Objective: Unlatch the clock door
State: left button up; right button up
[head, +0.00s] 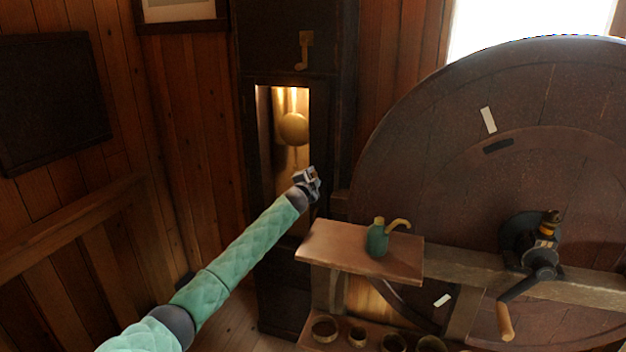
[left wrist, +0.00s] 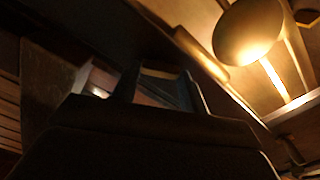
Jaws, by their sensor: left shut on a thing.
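The tall dark clock case (head: 343,100) stands at the centre of the head view. The glazed opening in its door shows a lit brass pendulum (head: 293,128); the pendulum bob (left wrist: 248,32) also shows in the left wrist view. My left gripper (head: 314,178) is at the lower right edge of that opening. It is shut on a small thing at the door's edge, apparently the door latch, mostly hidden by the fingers. The left wrist view is dark there. The door looks closed. My right gripper is not in view.
A brass hook-shaped piece (head: 304,52) is on the case above the opening. Right of my gripper, a wooden shelf (head: 335,248) bears a green oil can (head: 377,240). Several bowls stand below. A large wooden wheel (head: 430,150) with a crank (head: 518,290) fills the right.

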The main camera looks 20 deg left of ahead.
pick_arm(q)
jog(key=m, duration=0.2)
jog(key=shift+f+m, duration=0.1)
jog(key=shift+m, duration=1.4)
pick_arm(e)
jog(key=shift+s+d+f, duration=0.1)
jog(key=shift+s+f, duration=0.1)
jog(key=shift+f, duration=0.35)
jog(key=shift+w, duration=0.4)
pick_arm(q)
jog(key=o, duration=1)
jog(key=shift+f, duration=0.1)
jog(key=shift+s+a+b, duration=0.15)
jog(key=shift+s+b, duration=0.8)
jog(key=shift+s, duration=2.9)
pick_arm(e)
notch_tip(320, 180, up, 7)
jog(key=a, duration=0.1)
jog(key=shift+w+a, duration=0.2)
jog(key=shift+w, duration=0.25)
